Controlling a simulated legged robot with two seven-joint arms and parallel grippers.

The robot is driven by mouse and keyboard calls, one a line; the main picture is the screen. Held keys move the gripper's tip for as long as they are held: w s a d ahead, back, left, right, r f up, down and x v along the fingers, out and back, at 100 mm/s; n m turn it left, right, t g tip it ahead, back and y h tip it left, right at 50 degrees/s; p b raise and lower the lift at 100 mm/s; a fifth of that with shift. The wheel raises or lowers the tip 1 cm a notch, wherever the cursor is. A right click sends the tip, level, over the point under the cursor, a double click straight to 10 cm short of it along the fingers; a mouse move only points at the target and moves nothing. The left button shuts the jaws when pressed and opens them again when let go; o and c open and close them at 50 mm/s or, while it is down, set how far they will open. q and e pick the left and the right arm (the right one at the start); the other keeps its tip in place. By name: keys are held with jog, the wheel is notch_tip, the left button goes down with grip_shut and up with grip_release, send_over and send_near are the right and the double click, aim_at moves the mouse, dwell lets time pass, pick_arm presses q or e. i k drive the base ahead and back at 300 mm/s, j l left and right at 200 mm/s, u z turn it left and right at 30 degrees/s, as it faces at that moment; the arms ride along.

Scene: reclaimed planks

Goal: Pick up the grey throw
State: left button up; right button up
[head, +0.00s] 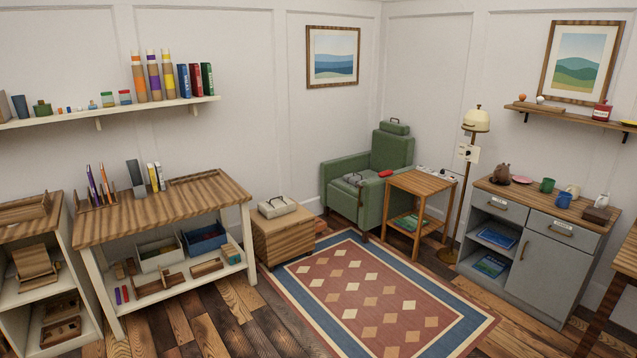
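A grey folded bundle with a dark handle, which looks like the grey throw (354,179), lies on the seat of the green armchair (372,210) in the back corner. A small red item (385,173) lies to its right, by the chair's arm. A paler, cream-grey bundle with a similar handle (277,206) lies on the wooden box (283,238) left of the chair. A green bundle with a handle (394,128) sits on top of the chair's back. Neither of my grippers is in view.
A patterned rug (330,272) covers the open floor before the armchair. A wooden side table (421,187) stands close on the chair's right, with a floor lamp (476,120) beyond. A wooden workbench (150,225) is at left and a grey cabinet (550,270) at right.

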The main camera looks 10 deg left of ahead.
aim_at(352, 178)
jog(key=i+j, duration=0.15)
jog(key=i, duration=1.75)
jog(key=i+j, duration=0.15)
jog(key=i, duration=1.75)
jog(key=i+j, duration=0.15)
jog(key=i, duration=1.75)
jog(key=i+j, duration=0.15)
jog(key=i, duration=1.75)
